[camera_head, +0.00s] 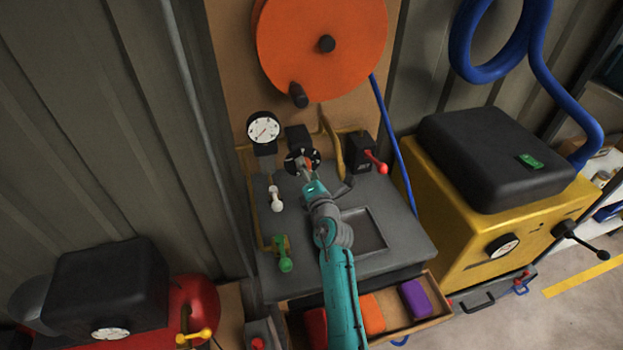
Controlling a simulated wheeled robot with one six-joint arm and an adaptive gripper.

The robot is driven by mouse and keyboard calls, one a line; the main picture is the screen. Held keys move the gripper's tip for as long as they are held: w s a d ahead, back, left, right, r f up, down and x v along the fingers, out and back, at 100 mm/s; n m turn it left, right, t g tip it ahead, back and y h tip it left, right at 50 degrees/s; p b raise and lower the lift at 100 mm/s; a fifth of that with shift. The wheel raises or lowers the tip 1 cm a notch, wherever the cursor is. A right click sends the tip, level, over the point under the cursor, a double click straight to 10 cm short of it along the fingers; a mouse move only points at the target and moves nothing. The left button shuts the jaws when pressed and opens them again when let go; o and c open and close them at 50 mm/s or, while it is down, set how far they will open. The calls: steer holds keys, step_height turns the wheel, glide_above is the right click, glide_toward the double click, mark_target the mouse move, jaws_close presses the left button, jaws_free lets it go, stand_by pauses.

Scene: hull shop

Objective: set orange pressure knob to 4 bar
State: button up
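A small dark round dial (316,157) with pale marks sits on the panel in front of the wooden backboard. A bit of the orange knob (308,161) shows at its middle. My gripper (301,164) is right at the dial, its grey fingers overlapping the knob. The arm and gripper hide most of the knob, so its pointer and set value cannot be read. Whether the fingers touch or clasp the knob is too small to tell. A round white pressure gauge (263,129) stands to the left; its reading is not legible.
A red-handled valve (376,165) is close right of the dial. A white lever (276,200) and a green handle (284,257) are at left. An orange reel (320,40) hangs above. An open drawer (398,325) holds coloured blocks. A yellow machine (470,235) stands right.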

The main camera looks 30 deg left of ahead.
steer(key=v, duration=1.1)
steer(key=shift+s+d, duration=0.3)
